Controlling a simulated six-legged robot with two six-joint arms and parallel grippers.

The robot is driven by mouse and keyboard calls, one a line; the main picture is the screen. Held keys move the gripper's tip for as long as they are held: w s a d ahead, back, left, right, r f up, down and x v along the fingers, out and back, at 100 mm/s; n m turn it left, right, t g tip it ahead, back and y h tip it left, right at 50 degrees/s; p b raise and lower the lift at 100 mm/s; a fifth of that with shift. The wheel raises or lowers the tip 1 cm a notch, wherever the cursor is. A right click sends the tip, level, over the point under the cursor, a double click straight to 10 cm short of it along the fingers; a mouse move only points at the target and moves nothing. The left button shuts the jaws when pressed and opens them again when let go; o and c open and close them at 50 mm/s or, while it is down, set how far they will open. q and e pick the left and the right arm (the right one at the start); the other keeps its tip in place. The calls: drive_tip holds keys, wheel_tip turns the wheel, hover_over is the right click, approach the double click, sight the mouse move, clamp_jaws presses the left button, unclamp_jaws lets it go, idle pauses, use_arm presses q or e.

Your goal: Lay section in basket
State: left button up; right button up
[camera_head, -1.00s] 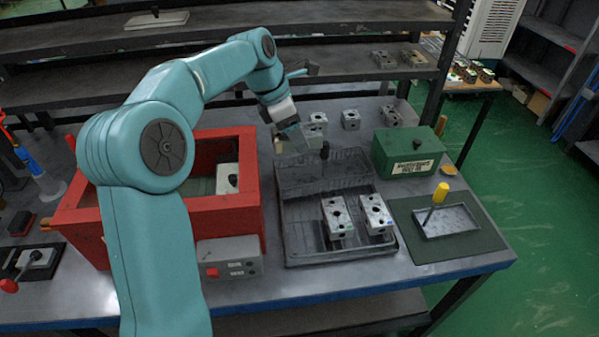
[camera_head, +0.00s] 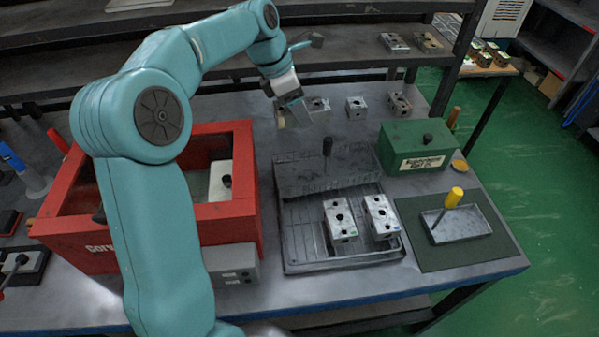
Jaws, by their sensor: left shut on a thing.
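My left gripper (camera_head: 292,108) is over the back of the bench, behind the dark basket (camera_head: 289,240). It is shut on a pale grey-brown block, likely a valve section (camera_head: 284,118), small and partly hidden by the fingers. The held block is apart from the basket. Two silver valve sections, one on the left (camera_head: 340,222) and one on the right (camera_head: 381,215), stand side by side in the basket's front part. A dark panel with an upright black handle (camera_head: 327,152) covers the back part. My right gripper is not in view.
More metal blocks (camera_head: 356,107) stand at the back right of the gripper. A red open tank (camera_head: 235,212) stands left of the basket, a green box (camera_head: 413,148) to its right. A small tray with a yellow-handled tool (camera_head: 453,198) lies on a dark mat.

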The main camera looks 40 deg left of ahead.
use_arm(q)
drive_tip(key=b, duration=0.2)
hover_over(304, 176)
drive_tip(key=s, duration=0.2)
drive_tip(key=f, duration=1.4)
drive_tip(key=shift+w+a+f, duration=0.15)
drive_tip(key=shift+w+a, duration=0.1)
drive_tip(key=shift+a, duration=0.1)
drive_tip(key=shift+w+f, duration=0.15)
drive_tip(key=shift+f, duration=2.55)
drive_tip(key=shift+f, duration=0.15)
drive_tip(key=o, duration=1.1)
drive_tip(key=shift+o, duration=0.2)
